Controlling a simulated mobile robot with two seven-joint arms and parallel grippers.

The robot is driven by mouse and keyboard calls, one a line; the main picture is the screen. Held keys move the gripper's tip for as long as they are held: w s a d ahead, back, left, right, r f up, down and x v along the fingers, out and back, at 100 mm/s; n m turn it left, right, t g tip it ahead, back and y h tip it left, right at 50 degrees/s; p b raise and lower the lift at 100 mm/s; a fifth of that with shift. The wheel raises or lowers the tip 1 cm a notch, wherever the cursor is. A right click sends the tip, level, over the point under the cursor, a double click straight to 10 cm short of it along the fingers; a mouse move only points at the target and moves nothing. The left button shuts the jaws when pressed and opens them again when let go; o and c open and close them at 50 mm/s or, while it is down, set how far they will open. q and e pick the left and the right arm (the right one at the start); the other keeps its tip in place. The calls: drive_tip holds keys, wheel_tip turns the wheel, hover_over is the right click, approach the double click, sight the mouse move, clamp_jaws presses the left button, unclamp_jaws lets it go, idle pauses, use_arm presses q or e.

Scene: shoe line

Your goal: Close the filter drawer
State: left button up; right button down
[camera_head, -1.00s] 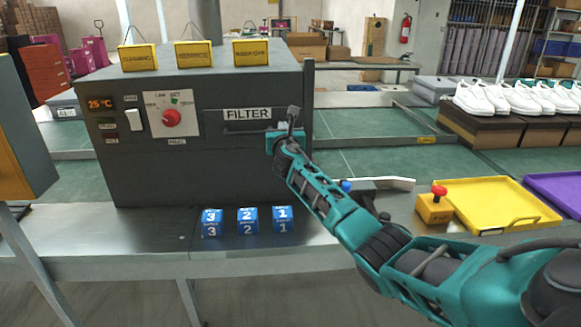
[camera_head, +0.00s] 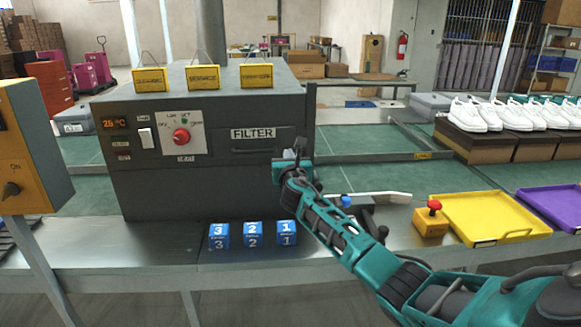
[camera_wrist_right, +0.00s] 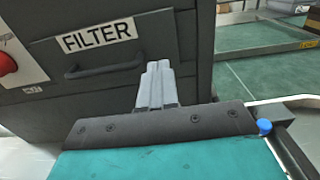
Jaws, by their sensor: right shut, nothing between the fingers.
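The filter drawer (camera_head: 254,142) is a dark panel with a white FILTER label and a bar handle, on the front of the grey machine (camera_head: 150,185). In the right wrist view the drawer (camera_wrist_right: 150,48) shows with its handle (camera_wrist_right: 103,69) at left, and its face looks about level with the machine front; I cannot tell whether a small gap is left. My right gripper (camera_head: 297,150) is shut and empty, in front of the machine near the drawer's lower right. In the wrist view its fingertips (camera_wrist_right: 158,68) are right of the handle, apparently not gripping it. My left gripper is not in view.
Several blue numbered blocks, including one (camera_head: 253,234), stand on the metal bench below the machine. A yellow box with a red button (camera_head: 431,218) and a yellow tray (camera_head: 490,217) are at right. Yellow signs (camera_head: 203,77) stand on the machine. An orange control box (camera_head: 40,150) is at left.

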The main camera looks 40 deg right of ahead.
drive_tip(key=p+v, duration=0.1)
drive_tip(key=v, duration=0.6)
drive_tip(key=shift+s+a+f, duration=0.1)
drive_tip(key=s+a+f+m+g+y, duration=0.1)
drive_tip(key=s+a+f+m+y, duration=0.3)
drive_tip(key=s+a+f+m, duration=0.45)
drive_tip(key=s+a+f+m+g+y, duration=0.2)
drive_tip(key=s+a+f+m+y, duration=0.3)
drive_tip(key=f, duration=0.6)
drive_tip(key=s+a+f+m+y, duration=0.1)
drive_tip(key=s+a+f+m, duration=0.1)
drive_tip(key=s+a+m, duration=0.4)
drive_tip(key=s+a+f+m+g+y, duration=0.1)
drive_tip(key=s+a+f+m, duration=0.2)
drive_tip(key=s+a+m, duration=0.3)
drive_tip(key=s+m, duration=0.1)
drive_tip(key=s, duration=0.3)
drive_tip(key=shift+s+f+m+g, duration=0.2)
drive_tip(key=shift+f+m+g, duration=0.1)
drive_tip(key=shift+m, duration=0.05)
